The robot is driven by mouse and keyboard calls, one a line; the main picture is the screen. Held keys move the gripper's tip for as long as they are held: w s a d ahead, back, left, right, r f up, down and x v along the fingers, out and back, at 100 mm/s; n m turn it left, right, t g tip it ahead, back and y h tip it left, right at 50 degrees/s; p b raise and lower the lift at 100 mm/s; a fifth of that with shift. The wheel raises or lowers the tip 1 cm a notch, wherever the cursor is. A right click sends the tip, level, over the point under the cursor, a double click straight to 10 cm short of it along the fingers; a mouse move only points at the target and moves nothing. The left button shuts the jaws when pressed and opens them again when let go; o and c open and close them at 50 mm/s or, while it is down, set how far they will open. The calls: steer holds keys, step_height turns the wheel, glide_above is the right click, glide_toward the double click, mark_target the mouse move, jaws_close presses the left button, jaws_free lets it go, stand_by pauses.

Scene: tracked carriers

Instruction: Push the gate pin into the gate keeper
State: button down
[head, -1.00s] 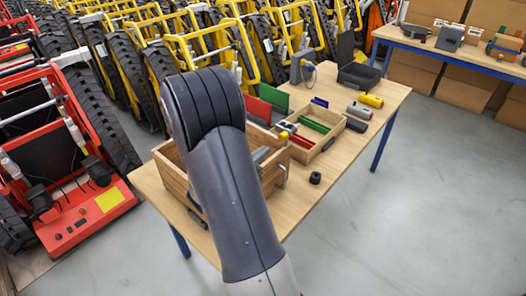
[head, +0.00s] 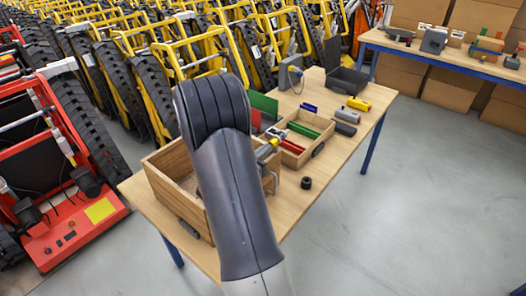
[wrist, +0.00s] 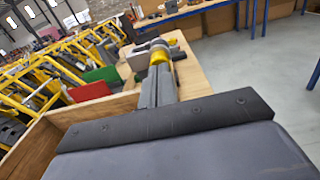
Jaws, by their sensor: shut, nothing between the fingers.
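My gripper (wrist: 157,88) shows in the wrist view as two grey fingers side by side, closed with nothing between them. Just beyond the fingertips is a yellow round part (wrist: 159,56), with grey rounded metal pieces around it. It also shows in the head view, beside my arm and next to the wooden crate's far right end. This may be the gate pin and its keeper, but I cannot tell which part is which. Whether the fingertips touch the yellow part is unclear.
An open wooden crate (head: 165,163) stands at the table's left. A divided wooden tray (head: 318,143) holds green and red bars. A black ring (head: 306,183) lies near the front edge. Grey and yellow cylinders (head: 358,104) lie farther right. Red and yellow tracked carriers stand behind and left.

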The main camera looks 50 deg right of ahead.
steer(key=shift+d+r, duration=0.1)
steer(key=shift+d, duration=0.2)
steer(key=shift+a, duration=0.15)
steer(key=s+a+b, duration=0.1)
steer(key=a+b, duration=0.1)
steer(key=a, duration=1.1)
steer(key=shift+b, duration=0.35)
steer(key=w+d+p, duration=0.1)
steer(key=d+p, duration=0.1)
steer(key=d, duration=1.1)
stand_by(0.5)
